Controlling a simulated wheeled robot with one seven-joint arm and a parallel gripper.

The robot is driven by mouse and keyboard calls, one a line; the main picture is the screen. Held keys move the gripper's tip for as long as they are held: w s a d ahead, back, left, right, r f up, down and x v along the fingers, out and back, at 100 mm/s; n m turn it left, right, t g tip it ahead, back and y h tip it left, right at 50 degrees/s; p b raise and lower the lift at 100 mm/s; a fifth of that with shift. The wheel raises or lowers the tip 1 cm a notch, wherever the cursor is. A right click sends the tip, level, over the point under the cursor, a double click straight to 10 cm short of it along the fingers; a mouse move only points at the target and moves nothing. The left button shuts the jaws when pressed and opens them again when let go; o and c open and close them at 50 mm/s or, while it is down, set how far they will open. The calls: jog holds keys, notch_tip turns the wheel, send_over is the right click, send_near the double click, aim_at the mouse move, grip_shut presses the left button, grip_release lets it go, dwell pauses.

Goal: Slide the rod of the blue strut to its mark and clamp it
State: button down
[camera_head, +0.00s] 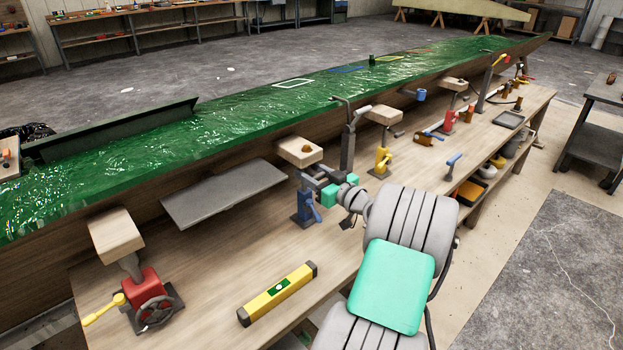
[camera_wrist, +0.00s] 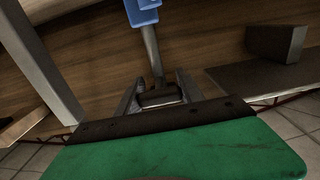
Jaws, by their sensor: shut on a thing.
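The blue strut (camera_head: 303,207) stands on the bench near its middle, with a blue lever (camera_head: 314,214) at its side. My gripper (camera_head: 310,183) is at the top of the blue strut, just below the pad, and hides much of the rod there. In the wrist view, the blue body (camera_wrist: 143,12) is at the top edge and the grey rod (camera_wrist: 151,48) runs from it to my gripper (camera_wrist: 160,97). The fingers are shut on the rod's dark end part. I cannot make out a mark.
The green hull mould (camera_head: 220,125) runs along the bench (camera_head: 210,265). A red strut (camera_head: 142,295) stands at left and a yellow strut (camera_head: 382,160) at right. A yellow level (camera_head: 277,293) lies in front. A grey plate (camera_head: 222,193) is left of the blue strut; a grey post (camera_head: 348,145) stands close right.

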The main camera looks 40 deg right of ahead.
jog(key=c, duration=1)
grip_release()
jog(key=shift+r, duration=0.4)
jog(key=shift+c, duration=0.2)
jog(key=o, duration=0.3)
jog(key=shift+f, duration=0.1)
jog(key=s, duration=0.8)
jog(key=shift+d+b, duration=0.1)
jog(key=shift+b, duration=0.3)
